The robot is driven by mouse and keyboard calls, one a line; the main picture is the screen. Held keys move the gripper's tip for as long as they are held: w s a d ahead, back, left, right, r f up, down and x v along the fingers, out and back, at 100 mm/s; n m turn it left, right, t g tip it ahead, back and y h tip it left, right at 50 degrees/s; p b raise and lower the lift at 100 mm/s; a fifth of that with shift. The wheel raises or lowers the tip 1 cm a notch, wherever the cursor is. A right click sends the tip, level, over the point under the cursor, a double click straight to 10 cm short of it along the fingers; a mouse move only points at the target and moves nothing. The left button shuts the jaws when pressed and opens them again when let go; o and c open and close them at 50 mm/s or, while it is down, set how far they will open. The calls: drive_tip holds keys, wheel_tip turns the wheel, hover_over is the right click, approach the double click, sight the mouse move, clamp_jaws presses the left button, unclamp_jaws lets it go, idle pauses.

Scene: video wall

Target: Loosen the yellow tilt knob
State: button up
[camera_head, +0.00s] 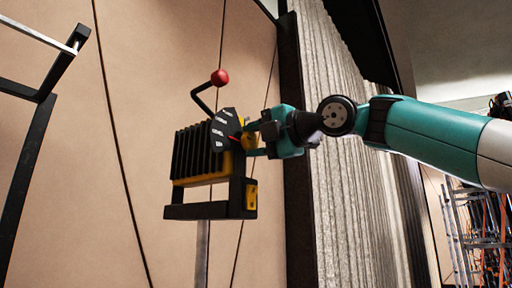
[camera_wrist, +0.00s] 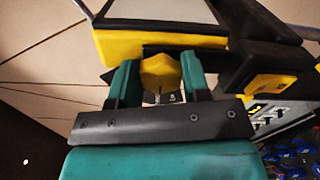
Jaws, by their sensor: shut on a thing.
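The yellow tilt knob (camera_wrist: 160,72) sits between the two teal fingers of my gripper (camera_wrist: 158,82) in the wrist view. My gripper is shut on the knob, with a finger on each side. In the head view, my gripper (camera_head: 262,137) meets the right side of a black and yellow lamp (camera_head: 200,155) with cooling fins, and only a little yellow shows there. A black dial plate (camera_head: 225,128) with white marks and a red pointer stands beside the gripper. A bent black lever with a red ball (camera_head: 219,77) rises above the lamp.
The lamp stands on a grey pole (camera_head: 202,250). A black frame (camera_head: 45,95) is at the left. A dark upright edge (camera_head: 296,160) and a ribbed grey panel (camera_head: 345,150) stand close behind my arm. Racks with cables (camera_head: 480,235) are at the far right.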

drive_tip(key=n+b, duration=0.1)
drive_tip(key=n, duration=0.5)
drive_tip(key=shift+s, duration=0.1)
idle(0.6)
drive_tip(key=o, duration=0.9)
drive_tip(key=shift+a+r, duration=0.1)
drive_tip(key=shift+o, duration=0.2)
drive_tip(key=b+v, duration=0.4)
drive_tip(key=v, duration=1.3)
drive_tip(key=shift+s, duration=0.15)
